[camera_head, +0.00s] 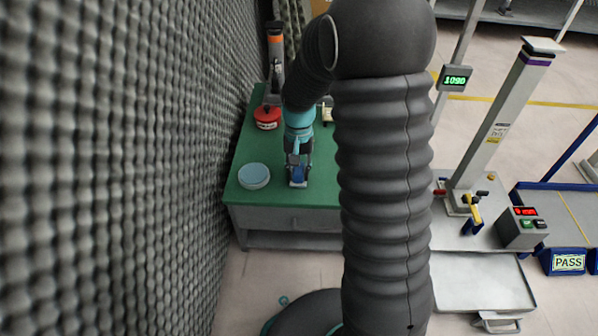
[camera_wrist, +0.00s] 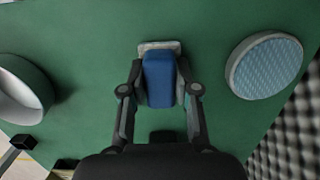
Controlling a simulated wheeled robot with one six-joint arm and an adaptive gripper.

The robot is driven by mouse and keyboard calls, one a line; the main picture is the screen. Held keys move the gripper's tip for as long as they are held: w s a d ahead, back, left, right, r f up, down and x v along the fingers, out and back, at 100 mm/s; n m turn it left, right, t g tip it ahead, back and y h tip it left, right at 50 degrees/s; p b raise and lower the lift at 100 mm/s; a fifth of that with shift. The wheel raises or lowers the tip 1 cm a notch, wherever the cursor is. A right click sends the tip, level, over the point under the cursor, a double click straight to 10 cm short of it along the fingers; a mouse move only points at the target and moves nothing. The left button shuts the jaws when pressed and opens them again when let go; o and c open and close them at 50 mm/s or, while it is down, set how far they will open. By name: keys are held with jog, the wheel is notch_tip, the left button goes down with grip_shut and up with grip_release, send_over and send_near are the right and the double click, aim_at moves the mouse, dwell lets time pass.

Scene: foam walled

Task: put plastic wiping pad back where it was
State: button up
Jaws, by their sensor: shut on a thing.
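The plastic wiping pad (camera_wrist: 159,80) appears to be the blue block with a pale grey base that shows between my fingers in the wrist view. In the head view it is a small blue and pale shape (camera_head: 298,176) near the front of the green table (camera_head: 318,202). My gripper (camera_wrist: 160,92) is shut on its blue part from both sides; in the head view my gripper (camera_head: 298,160) points down over the table. I cannot tell whether the pad's base touches the table top.
A round dish with a light blue textured top (camera_head: 254,176) stands left of my gripper. A red round container (camera_head: 267,117) is farther back. A white round bowl or cup (camera_wrist: 20,95) shows at the wrist view's left. A grey foam wall (camera_head: 130,150) borders the table's left side.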

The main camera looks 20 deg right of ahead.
jog(key=shift+f, duration=0.2)
jog(key=o, duration=1)
jog(key=shift+r, duration=0.15)
notch_tip(320, 180, up, 12)
jog(key=w+p, duration=0.1)
jog(key=p, duration=0.1)
jog(key=s+r+n+t, duration=0.2)
jog(key=s+r+t, duration=0.1)
jog(key=s+r, duration=0.75)
jog(key=s+t, duration=0.1)
jog(key=s, duration=0.3)
jog(key=s+n+t, duration=0.1)
jog(key=s, duration=0.4)
jog(key=s+t, duration=0.2)
jog(key=s, duration=0.2)
jog(key=shift+s+d+r+n, duration=0.1)
jog(key=shift+s+r+n, duration=0.05)
jog(key=shift+r+n, duration=0.2)
